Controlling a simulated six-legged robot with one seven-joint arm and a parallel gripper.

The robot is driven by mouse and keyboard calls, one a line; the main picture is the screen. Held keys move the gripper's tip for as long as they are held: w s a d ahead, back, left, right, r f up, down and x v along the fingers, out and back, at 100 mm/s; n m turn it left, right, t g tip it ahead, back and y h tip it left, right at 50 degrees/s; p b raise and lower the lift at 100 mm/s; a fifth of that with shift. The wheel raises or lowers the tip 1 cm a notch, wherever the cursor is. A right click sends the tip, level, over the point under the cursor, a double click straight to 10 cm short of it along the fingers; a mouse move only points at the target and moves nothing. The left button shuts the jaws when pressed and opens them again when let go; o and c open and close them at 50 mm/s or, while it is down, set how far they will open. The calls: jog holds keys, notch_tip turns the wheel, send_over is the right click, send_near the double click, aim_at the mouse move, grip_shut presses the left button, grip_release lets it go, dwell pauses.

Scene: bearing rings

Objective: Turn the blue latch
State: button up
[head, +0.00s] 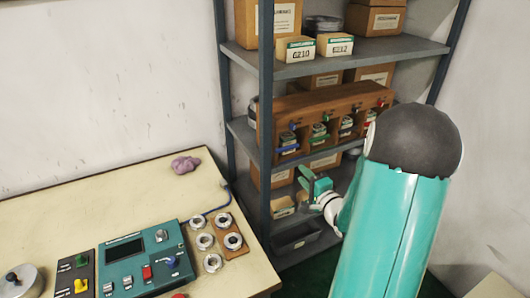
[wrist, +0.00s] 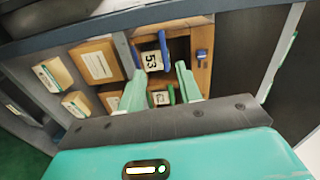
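The wooden rack (head: 300,105) stands on the middle shelf, with coloured latches along its front above several compartments. The blue latch (head: 292,126) is at its left end, over a compartment with a blue bar (head: 288,149) across its front. In the wrist view a blue piece that looks like the latch (wrist: 201,54) sits on the wood, beyond and right of my fingertips. A box marked 53 (wrist: 153,60) shows beside it, with another blue edge (wrist: 137,57). My gripper (head: 308,178) is in front of and below the rack; its fingers (wrist: 160,82) are apart with nothing held between them.
The metal shelf unit (head: 340,63) has uprights and shelf edges close to my arm. Cartons (head: 300,48) stand above the rack. At left, a bench (head: 90,205) holds a teal control panel (head: 145,262), several metal rings (head: 205,241) and a purple lump (head: 186,165).

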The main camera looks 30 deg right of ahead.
aim_at(283, 151)
jog(key=shift+m, duration=0.3)
jog(key=w, duration=0.9)
jog(key=w+d, duration=0.1)
jog(key=w, duration=0.3)
jog(key=shift+w, duration=0.15)
jog(key=shift+c, duration=0.4)
grip_shut()
